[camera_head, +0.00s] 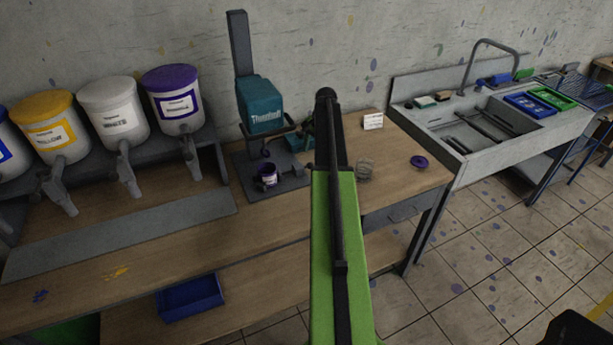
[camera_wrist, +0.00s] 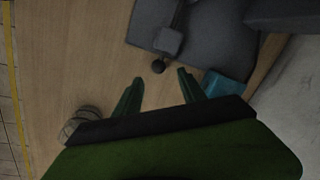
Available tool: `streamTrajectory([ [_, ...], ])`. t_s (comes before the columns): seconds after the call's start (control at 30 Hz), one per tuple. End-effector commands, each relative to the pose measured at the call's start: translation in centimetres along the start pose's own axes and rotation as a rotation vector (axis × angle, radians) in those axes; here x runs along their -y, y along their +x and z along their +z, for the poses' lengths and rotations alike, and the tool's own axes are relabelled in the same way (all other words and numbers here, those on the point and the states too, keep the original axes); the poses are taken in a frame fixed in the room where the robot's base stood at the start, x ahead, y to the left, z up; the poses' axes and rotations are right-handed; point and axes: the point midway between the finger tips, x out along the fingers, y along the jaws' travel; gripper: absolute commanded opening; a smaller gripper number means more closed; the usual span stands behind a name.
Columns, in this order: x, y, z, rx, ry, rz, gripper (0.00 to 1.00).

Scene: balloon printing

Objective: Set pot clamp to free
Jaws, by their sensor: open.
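The teal mixing machine (camera_head: 262,105) stands on a dark grey base plate on the wooden bench. A small pot (camera_head: 267,175) with a purple label sits on that base below the machine head. In the wrist view, a small grey block with a dark round knob (camera_wrist: 158,67) lies at the edge of the grey base (camera_wrist: 205,62); it looks like the pot clamp's handle. My gripper (camera_wrist: 160,78) is open and empty, its two green fingers apart and pointing toward the knob, which shows just beyond the gap between the tips. My arm hides the gripper in the head view.
A teal object (camera_wrist: 222,85) lies close to the right finger. A wire coil (camera_head: 365,170), a purple lid (camera_head: 420,162) and a small white card (camera_head: 373,121) are on the bench right of my arm. Paint dispensers (camera_head: 115,105) stand left; a sink (camera_head: 480,125) is right.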

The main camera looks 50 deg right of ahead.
Motion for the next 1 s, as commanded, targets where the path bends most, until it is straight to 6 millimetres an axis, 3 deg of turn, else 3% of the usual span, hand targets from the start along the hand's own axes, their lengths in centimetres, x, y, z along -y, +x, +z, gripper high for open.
streamTrajectory([
  [0.03,-0.2,2.2,-0.1,0.0,0.0,0.0,0.48],
  [0.3,-0.2,6.9,-0.1,0.0,0.0,0.0,0.48],
  [0.67,-0.1,7.2,-0.1,-0.001,0.001,0.0,0.48],
  [1.0,-0.1,7.2,-0.1,-0.001,0.001,-0.002,0.04],
])
